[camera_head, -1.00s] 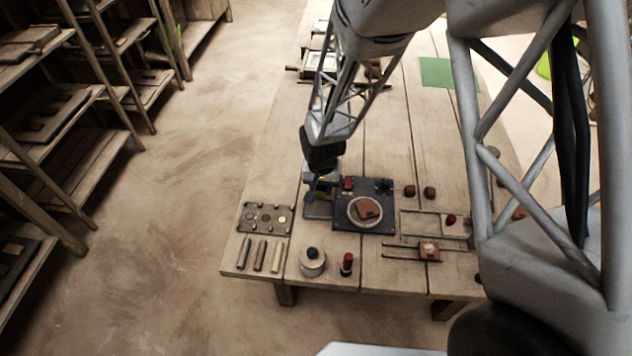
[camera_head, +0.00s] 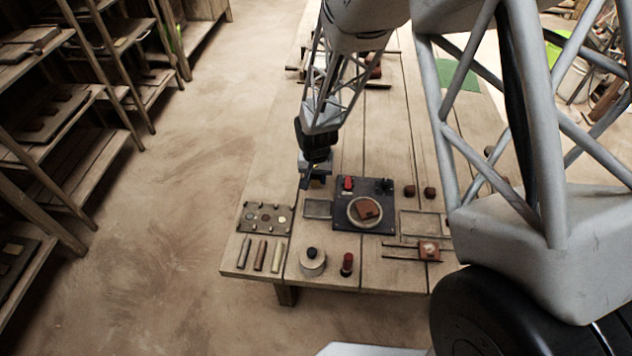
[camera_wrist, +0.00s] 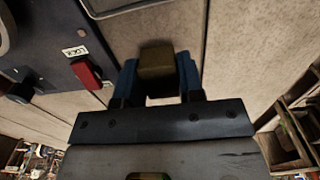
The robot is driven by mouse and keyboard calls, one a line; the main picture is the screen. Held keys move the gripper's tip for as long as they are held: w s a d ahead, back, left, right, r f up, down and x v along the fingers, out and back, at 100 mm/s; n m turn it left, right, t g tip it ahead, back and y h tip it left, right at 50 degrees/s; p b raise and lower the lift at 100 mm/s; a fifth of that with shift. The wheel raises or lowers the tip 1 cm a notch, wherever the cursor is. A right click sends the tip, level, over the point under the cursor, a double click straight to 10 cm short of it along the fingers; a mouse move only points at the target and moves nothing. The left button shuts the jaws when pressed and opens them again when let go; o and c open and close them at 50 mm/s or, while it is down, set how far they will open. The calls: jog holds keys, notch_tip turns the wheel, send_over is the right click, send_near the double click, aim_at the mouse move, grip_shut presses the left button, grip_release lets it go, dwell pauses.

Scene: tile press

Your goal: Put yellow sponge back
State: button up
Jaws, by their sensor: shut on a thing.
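My gripper (camera_head: 316,180) is behind the small shallow tray (camera_head: 318,208), left of the dark press plate. In the wrist view its blue fingers (camera_wrist: 158,75) are shut on a dull yellow-brown block, the yellow sponge (camera_wrist: 157,60). The sponge sticks out between the fingertips over bare table planks; its height above them is hard to judge. In the head view the sponge is too small to make out. The shallow tray looks empty, and its edge shows at the top of the wrist view (camera_wrist: 118,8).
The dark press plate (camera_head: 342,222) has a red switch (camera_head: 347,184) and a round dial with a brown tile.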

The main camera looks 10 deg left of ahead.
aim_at(316, 183)
jog(key=shift+f, duration=1.4)
jog(key=shift+f, duration=0.1)
jog(key=o, duration=1)
jog(key=shift+r, duration=6.1)
